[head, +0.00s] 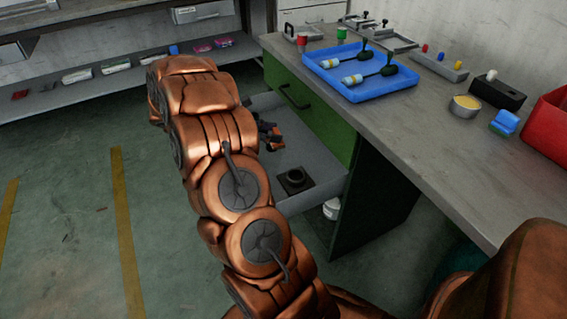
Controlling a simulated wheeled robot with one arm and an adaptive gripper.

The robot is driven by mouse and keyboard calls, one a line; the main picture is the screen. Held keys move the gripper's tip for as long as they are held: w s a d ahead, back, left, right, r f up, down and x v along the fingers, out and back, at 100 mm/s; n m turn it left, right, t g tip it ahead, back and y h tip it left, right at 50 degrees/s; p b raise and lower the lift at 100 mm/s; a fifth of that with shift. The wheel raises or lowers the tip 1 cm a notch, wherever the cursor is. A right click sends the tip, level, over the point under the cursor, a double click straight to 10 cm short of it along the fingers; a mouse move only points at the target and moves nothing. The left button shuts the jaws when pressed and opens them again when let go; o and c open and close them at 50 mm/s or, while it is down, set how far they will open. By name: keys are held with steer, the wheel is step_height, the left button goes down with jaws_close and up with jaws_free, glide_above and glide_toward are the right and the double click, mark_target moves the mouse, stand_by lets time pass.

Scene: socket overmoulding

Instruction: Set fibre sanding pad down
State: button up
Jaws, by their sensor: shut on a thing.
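My copper-coloured arm rises through the middle of the head view and bends over beside the green workbench. My gripper (269,134) shows only in small part, behind the arm, over the open grey drawer (322,163). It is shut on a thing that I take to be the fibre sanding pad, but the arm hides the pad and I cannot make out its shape. A dark square block with a round top (294,180) lies in the drawer, below and to the right of the gripper.
The workbench (440,150) carries a blue tray (360,88) with two bottle-like tools, a round tin (464,106), a blue block (505,122) and a red bin (548,125). A shelf (75,97) with small packs stands at the back left. The floor at left is clear.

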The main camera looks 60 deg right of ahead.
steer(key=s+f+m+g+y+b, duration=0.2)
steer(key=s+f+m, duration=0.1)
steer(key=s+f, duration=0.25)
steer(key=b, duration=0.3)
glide_above(325, 178)
steer(key=w+a, duration=0.2)
steer(key=f, duration=0.5)
steer(key=shift+d+f, duration=0.25)
steer(key=shift+f, duration=0.1)
steer(key=shift+s+d+f+b, duration=0.4)
steer(key=shift+s+d+f, duration=0.4)
steer(key=shift+s+f, duration=0.25)
steer(key=shift+f, duration=0.1)
steer(key=o, duration=1.3)
steer(key=shift+c, duration=0.2)
